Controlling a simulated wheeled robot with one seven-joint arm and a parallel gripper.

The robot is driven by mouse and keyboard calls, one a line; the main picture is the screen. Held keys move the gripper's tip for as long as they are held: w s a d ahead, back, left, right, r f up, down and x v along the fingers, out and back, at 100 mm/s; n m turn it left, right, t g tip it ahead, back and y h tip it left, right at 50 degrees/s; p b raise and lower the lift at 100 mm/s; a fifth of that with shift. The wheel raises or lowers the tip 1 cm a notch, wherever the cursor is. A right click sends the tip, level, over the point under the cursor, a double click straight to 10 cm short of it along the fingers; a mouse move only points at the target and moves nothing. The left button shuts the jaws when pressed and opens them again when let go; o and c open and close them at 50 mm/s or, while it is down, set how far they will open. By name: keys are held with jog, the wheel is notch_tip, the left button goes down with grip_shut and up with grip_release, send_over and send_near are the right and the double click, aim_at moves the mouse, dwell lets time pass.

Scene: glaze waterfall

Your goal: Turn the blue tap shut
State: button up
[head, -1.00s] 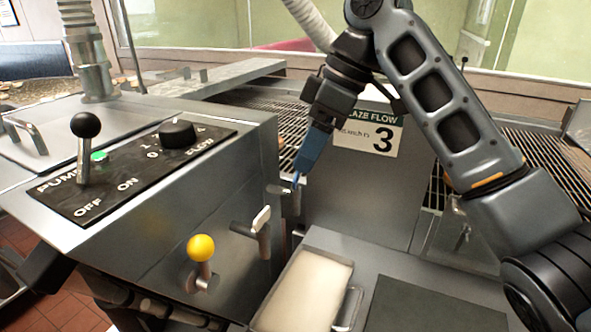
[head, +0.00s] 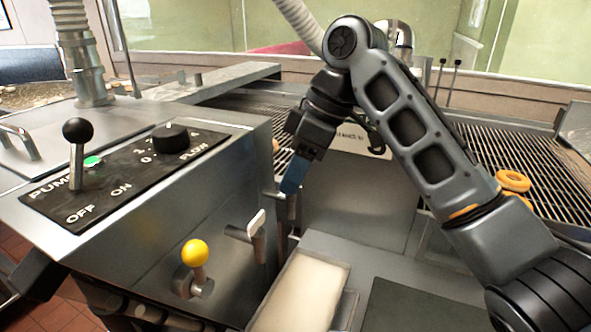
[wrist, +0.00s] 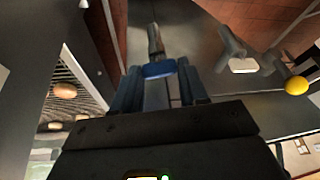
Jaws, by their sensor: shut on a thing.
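My gripper (head: 291,180) reaches down at the side of the steel housing, with its fingers on the far tap in the row. In the wrist view the tap's blue handle (wrist: 159,69) sits between my two fingers, its metal stem running away from it. My gripper is shut on this blue handle. In the head view the fingers hide the blue handle, and only part of the metal stem shows beneath them.
A white-handled tap (head: 256,222) and a yellow-knobbed tap (head: 194,252) stand nearby on the same panel. A control plate (head: 120,180) with a black lever and dial lies on top. A cream-filled tray (head: 300,290) lies below the taps. Doughnuts (head: 513,180) lie on the right rack.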

jog(key=c, duration=0.4)
jog(key=shift+s+r+m+p, duration=0.1)
jog(key=shift+r+m+p, duration=0.1)
jog(key=shift+m+p, duration=0.6)
jog(key=shift+c, duration=0.2)
jog(key=shift+f+m+t+p, duration=0.15)
jog(key=shift+m+t+p, duration=0.45)
jog(key=shift+m+p, duration=0.3)
jog(key=o, duration=1)
jog(key=shift+o, duration=0.2)
